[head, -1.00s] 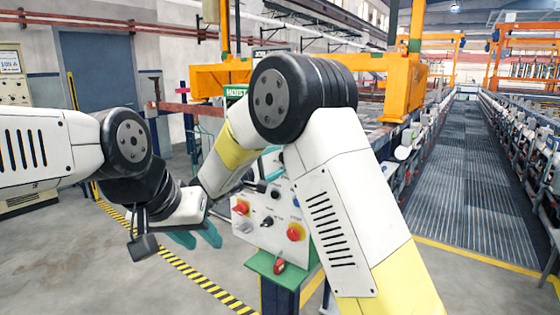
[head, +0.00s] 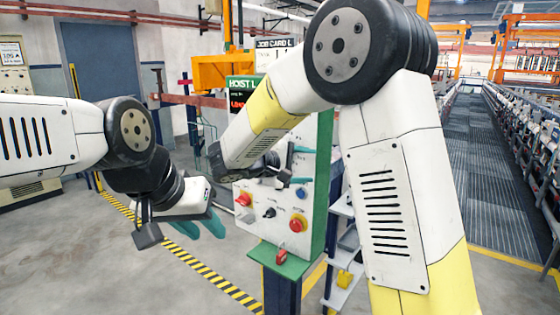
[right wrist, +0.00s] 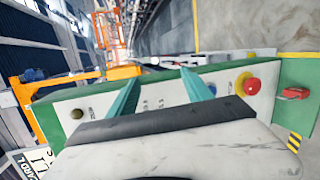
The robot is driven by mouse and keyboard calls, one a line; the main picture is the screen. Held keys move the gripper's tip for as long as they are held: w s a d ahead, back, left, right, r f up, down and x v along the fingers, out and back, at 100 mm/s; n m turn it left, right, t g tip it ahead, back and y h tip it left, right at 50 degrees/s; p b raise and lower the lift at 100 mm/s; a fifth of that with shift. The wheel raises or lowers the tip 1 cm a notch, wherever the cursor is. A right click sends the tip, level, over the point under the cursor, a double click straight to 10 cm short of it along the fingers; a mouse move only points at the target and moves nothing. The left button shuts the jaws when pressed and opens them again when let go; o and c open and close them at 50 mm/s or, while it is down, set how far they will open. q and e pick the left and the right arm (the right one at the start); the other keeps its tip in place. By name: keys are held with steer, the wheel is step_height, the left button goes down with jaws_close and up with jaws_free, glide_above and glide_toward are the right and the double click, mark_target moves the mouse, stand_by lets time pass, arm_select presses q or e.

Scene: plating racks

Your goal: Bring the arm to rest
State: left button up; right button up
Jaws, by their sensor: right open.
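My right arm reaches across the middle of the head view. Its gripper (head: 296,166) has two teal fingers, in front of the control panel (head: 310,215), a white face with a green edge. The right wrist view shows those fingers (right wrist: 160,92) spread apart, with nothing between them and the panel beyond. I cannot tell how far they are from the panel face. My left gripper (head: 199,227) hangs over open floor at the left, its two teal fingers apart and empty.
The panel carries red knobs (head: 297,224), a black switch (head: 269,213) and a blue knob (head: 301,194). A red item (head: 281,255) sits on its green ledge. A small shelf stand (head: 342,270) is right of the post. Floor (head: 120,270) at the left is clear.

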steer(key=s+d+f+m+g+y, duration=0.3)
steer(key=s+d+m+g+y, duration=0.25)
steer(key=s+d, duration=0.8)
steer(key=s+a+r+m+t+y, duration=0.1)
steer(key=s+a+m+y, duration=0.3)
steer(key=s, duration=0.9)
steer(key=a+t+y, duration=0.1)
steer(key=y, duration=0.2)
steer(key=shift+r, duration=0.15)
